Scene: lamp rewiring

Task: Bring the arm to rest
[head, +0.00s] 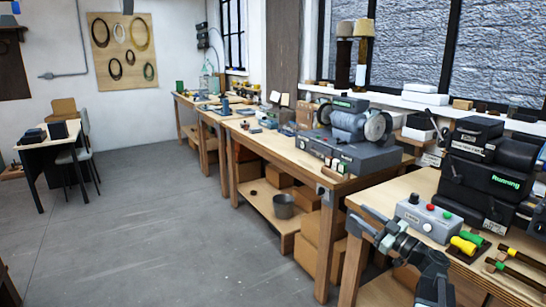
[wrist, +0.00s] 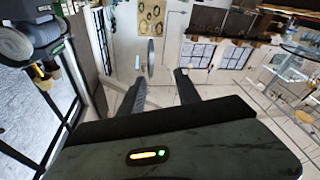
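My gripper (head: 362,221) shows at the lower right of the head view, at the end of my dark arm. It is in the air in front of the near right workbench (head: 405,184), left of the grey control box (head: 428,217). In the wrist view, my gripper (wrist: 160,76) has its two dark fingers spread apart, with nothing held between them. A thin grey oval shape shows beyond the fingers; I cannot tell what it is.
Black machines marked "Running" (head: 490,177), a yellow-and-green item (head: 466,243) and cable pieces (head: 520,262) crowd the near bench. A grinder (head: 350,126) stands on the bench behind. Open grey floor (head: 150,220) lies left; a small desk (head: 40,150) stands far left.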

